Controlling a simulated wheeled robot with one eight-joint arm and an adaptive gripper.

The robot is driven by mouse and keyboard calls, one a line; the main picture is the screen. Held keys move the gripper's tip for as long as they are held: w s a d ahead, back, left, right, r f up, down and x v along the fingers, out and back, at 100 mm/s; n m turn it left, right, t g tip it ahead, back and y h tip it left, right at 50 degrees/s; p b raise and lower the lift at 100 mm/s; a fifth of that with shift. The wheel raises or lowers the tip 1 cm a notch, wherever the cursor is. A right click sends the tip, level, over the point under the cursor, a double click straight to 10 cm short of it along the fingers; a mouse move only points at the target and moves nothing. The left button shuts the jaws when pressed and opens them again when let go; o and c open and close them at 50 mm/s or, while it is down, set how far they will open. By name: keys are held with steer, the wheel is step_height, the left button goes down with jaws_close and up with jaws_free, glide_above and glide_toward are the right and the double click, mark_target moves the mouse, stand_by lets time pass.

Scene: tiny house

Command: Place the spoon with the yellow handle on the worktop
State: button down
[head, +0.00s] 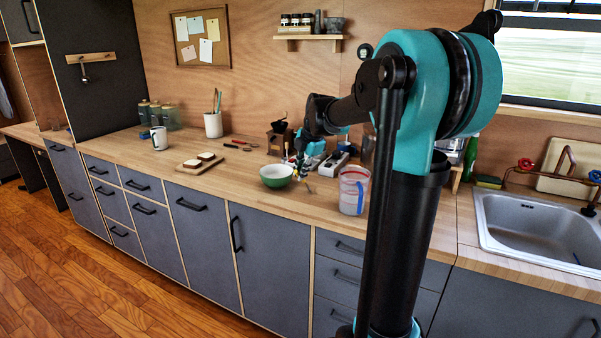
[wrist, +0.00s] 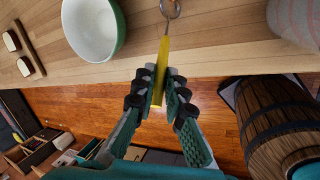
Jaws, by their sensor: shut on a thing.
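The spoon with the yellow handle (wrist: 162,55) is between the two fingers of my gripper (wrist: 160,84) in the wrist view. My gripper is shut on the handle, and the metal bowl end points away from it, over the worktop (wrist: 205,58). The handle's near part reaches past the worktop's front edge, over the floor. I cannot tell whether the spoon touches the worktop. In the head view my gripper (head: 301,172) is small, just right of the green bowl, above the worktop (head: 225,202).
A green and white bowl (head: 276,175) stands left of my gripper; it also shows in the wrist view (wrist: 92,28). A clear jug (head: 352,192) stands to the right. A board with bread (head: 200,163) lies further left. Power sockets and small appliances crowd behind; the sink (head: 540,230) is far right.

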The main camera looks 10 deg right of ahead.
steer(key=shift+f, duration=0.1)
steer(key=c, duration=1.6)
jaws_free()
steer(key=v, duration=1.2)
steer(key=s+f+m, duration=0.8)
steer(key=f, duration=0.2)
steer(key=s+d+f+m+h, duration=0.1)
steer(key=s+f+m, duration=0.7)
steer(key=s+f, duration=0.1)
steer(key=s+d+f+m+h, duration=0.1)
steer(key=s+f+m, duration=0.6)
steer(key=f, duration=0.5)
steer(key=shift+s+d+m, duration=0.15)
steer(key=shift+s+m, duration=0.25)
steer(key=shift+s, duration=0.6)
